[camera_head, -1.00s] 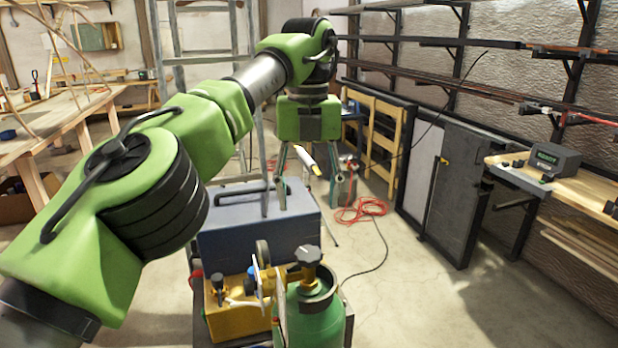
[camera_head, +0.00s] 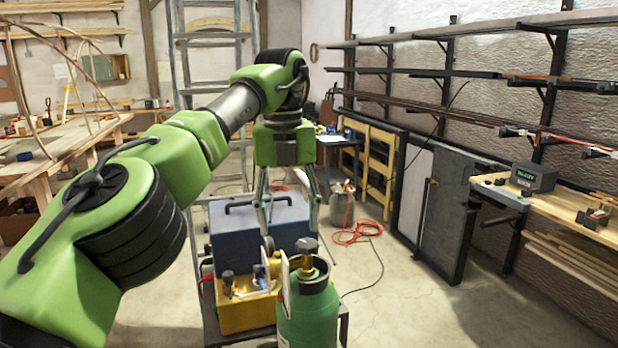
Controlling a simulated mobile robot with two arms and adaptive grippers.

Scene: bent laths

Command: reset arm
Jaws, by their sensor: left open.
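My left arm, green with black joints, comes in from the left. Its gripper (camera_head: 289,214) hangs downward near the middle of the head view, with its two thin grey fingers spread apart. It is open, and I see nothing held between the fingers. It shows in front of the right part of a blue toolbox (camera_head: 228,222); I cannot tell how far above or behind the box the fingertips are. My right gripper is not in view.
Below the gripper are a green gas cylinder (camera_head: 308,318) and a yellow box (camera_head: 240,312) on a cart. A stepladder (camera_head: 180,75) stands behind. A red hose (camera_head: 358,232) lies on the floor. Wall racks and a workbench (camera_head: 575,215) are at right.

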